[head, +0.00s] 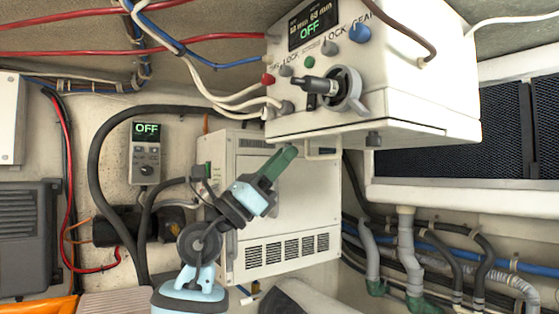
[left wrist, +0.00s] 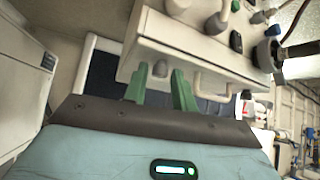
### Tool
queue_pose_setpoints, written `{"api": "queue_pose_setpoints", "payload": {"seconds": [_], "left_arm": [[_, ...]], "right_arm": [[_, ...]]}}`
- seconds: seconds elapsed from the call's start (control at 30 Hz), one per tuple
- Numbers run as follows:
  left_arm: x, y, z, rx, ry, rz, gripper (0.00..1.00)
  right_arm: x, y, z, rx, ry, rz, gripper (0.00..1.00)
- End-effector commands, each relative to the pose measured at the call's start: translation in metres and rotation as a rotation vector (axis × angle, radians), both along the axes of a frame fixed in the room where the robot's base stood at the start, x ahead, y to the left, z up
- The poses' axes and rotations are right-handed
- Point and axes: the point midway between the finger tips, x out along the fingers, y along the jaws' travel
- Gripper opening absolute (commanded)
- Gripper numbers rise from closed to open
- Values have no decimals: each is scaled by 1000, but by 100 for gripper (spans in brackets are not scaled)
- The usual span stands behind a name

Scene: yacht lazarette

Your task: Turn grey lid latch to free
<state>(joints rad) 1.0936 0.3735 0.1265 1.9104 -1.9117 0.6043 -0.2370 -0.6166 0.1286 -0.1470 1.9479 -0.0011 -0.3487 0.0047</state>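The white control box (head: 420,100) hangs at the upper right, with an OFF display and several coloured knobs. A small dark grey latch (head: 373,139) sits at its lower edge; what looks like the same latch (left wrist: 160,69) shows in the left wrist view. My left gripper (head: 290,153) is below the box's left part, left of the latch in the head view. In the left wrist view, its green fingers (left wrist: 159,72) are apart and empty, one on each side of the latch in the picture. I cannot tell whether they touch it. My right gripper is not in view.
A pale bar handle (head: 323,152) is under the box. A black-handled rotary switch (head: 325,88) sticks out from its front. A vented white cabinet (head: 290,220) stands behind my left arm. Pipes and hoses (head: 410,250) run at the lower right.

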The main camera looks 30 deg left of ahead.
Motion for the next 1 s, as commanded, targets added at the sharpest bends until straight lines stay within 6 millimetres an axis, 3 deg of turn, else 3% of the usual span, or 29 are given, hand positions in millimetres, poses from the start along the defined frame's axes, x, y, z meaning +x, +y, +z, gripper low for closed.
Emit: {"api": "queue_pose_setpoints", "payload": {"seconds": [0.03,0.2,0.57,1.0], "left_arm": [[0,0,0,0,0,0,20],[0,0,0,0,0,0,0],[2,1,-2,1,3,-42,0],[8,5,-5,-4,6,-335,0]], "right_arm": [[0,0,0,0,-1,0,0],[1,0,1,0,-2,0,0],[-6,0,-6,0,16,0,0],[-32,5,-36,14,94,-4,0]]}}
